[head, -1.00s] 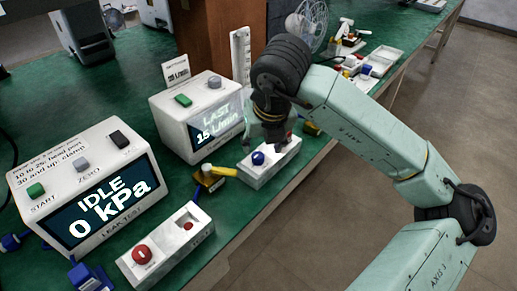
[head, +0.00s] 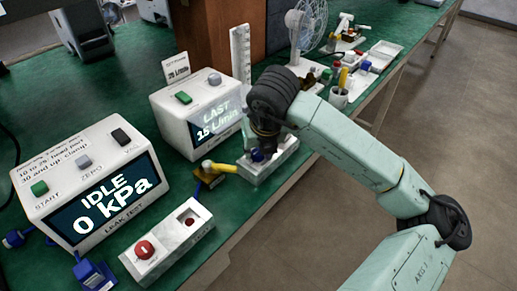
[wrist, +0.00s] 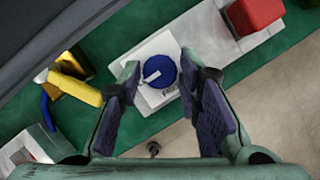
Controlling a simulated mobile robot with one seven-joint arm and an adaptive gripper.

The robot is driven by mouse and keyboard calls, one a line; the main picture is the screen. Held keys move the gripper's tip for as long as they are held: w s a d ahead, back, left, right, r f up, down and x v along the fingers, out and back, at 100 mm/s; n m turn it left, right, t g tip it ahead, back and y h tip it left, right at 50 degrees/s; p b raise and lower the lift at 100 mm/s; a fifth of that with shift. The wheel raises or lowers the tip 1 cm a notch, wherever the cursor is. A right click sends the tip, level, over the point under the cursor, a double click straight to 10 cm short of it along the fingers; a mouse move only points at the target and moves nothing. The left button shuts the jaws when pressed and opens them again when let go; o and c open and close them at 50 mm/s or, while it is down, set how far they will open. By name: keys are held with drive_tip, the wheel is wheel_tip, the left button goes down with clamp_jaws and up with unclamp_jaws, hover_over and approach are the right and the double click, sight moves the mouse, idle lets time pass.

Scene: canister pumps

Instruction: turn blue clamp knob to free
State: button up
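The blue clamp knob (wrist: 158,73) sits on a white block, which the head view also shows (head: 257,176). A white pointer mark runs across the knob's top, slanting in the wrist view. Part of a printed label shows beside it, too small to read. My gripper (wrist: 163,85) is open, with one finger to the left of the knob and one to the right. The fingers look apart from the knob; their height above it is hard to tell. In the head view my gripper (head: 262,147) is over the knob, which shows just below it (head: 258,155).
A red block-like part (wrist: 255,12) is on the same white base. A yellow-handled part (head: 220,167) lies to the left. The leak tester (head: 95,185) reads "IDLE 0 kPa"; the flow meter (head: 205,115) reads "LAST 15 L/min". A red-button box (head: 170,235) stands in front.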

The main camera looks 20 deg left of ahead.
clamp_jaws()
drive_tip(key=shift+f+b, duration=0.1)
drive_tip(key=shift+b, duration=0.4)
drive_tip(key=n+b, duration=0.2)
drive_tip(key=b, duration=0.1)
drive_tip(key=shift+w+d+f+y, duration=0.1)
drive_tip(key=shift+f+y, duration=0.1)
drive_tip(key=shift+y, duration=0.2)
drive_tip(key=n+g+b, duration=0.1)
drive_tip(key=n+b, duration=0.1)
drive_tip(key=b, duration=0.1)
drive_tip(key=shift+w+n+y, duration=0.1)
drive_tip(key=shift+n+y, duration=0.2)
drive_tip(key=n+b, duration=0.1)
drive_tip(key=n+g+b, duration=0.1)
drive_tip(key=n, duration=0.1)
drive_tip(key=n+g+b, duration=0.1)
drive_tip(key=n+b, duration=0.1)
drive_tip(key=shift+w+r+y, duration=0.15)
drive_tip(key=shift+r+y, duration=0.1)
drive_tip(key=shift+y, duration=0.05)
drive_tip(key=n+g, duration=0.2)
drive_tip(key=n, duration=0.3)
drive_tip(key=shift+w, duration=0.15)
drive_tip(key=shift+n, duration=0.3)
